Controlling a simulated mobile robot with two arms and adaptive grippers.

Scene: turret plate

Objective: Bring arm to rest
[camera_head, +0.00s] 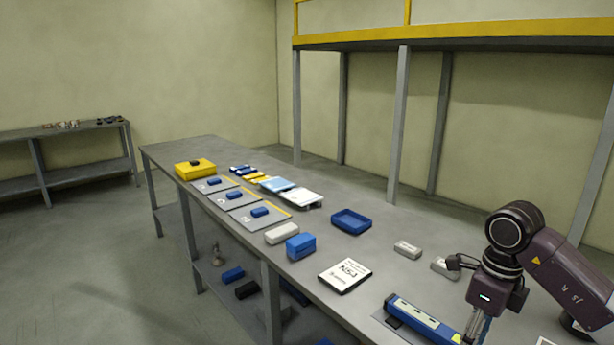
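My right arm, dark purple, comes in from the right edge and bends down at a round black joint. My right gripper (475,332) points down at the near right part of the table, partly cut off by the bottom edge. It is beside the right end of a long blue and yellow device (425,318). I cannot tell whether its fingers touch the device or hold anything. My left gripper and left arm are not in view.
The long grey table (345,237) holds a blue tray (351,222), a blue box (300,246), a white labelled card (345,275), small grey blocks (407,250) and a yellow case (195,168). Grey plates with blue blocks lie along the left. The floor left of the table is clear.

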